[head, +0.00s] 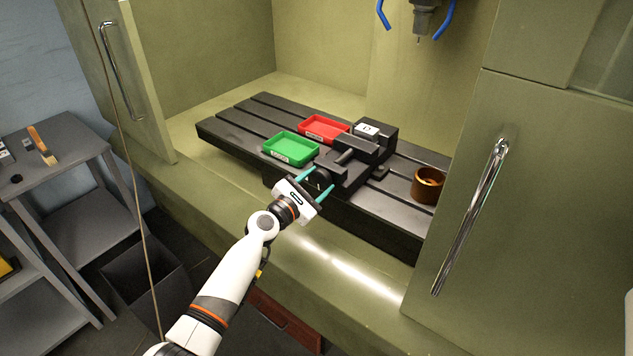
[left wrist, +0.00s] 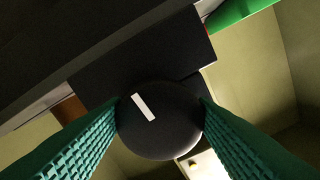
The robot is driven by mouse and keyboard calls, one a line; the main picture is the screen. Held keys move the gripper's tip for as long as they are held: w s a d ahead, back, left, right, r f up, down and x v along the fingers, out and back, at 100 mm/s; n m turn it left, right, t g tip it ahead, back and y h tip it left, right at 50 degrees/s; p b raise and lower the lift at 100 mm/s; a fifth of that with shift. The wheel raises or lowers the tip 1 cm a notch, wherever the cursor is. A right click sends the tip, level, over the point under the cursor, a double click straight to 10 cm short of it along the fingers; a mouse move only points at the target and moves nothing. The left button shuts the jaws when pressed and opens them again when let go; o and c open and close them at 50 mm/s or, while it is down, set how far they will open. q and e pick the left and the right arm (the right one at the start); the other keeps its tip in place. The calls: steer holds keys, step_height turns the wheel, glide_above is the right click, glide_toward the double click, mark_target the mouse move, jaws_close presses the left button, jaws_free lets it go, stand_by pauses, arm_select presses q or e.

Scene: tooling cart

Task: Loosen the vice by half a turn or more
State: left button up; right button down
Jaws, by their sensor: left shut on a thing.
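The black vice (head: 358,155) stands on the slotted machine table, with a small white label on its far block. Its round black knob (left wrist: 160,122), with a white mark line, faces the camera in the left wrist view; the line tilts slightly from upright. My left gripper (head: 320,184) is at the front end of the vice. In the left wrist view its green ribbed fingers (left wrist: 160,125) are shut on the knob, one on each side. In the head view the knob is partly hidden by the gripper. My right gripper is not in view.
A green tray (head: 291,148) and a red tray (head: 324,128) sit left of the vice on the table (head: 232,128). A brown cup-like ring (head: 427,185) stands to the right. A cabinet door with a handle (head: 468,218) bounds the right side. A spindle (head: 424,20) hangs above.

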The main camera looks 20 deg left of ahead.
arm_select(q)
steer(key=shift+f, duration=0.1)
stand_by(0.3)
steer(key=o, duration=1)
steer(key=shift+c, duration=0.2)
steer(key=v, duration=1.2)
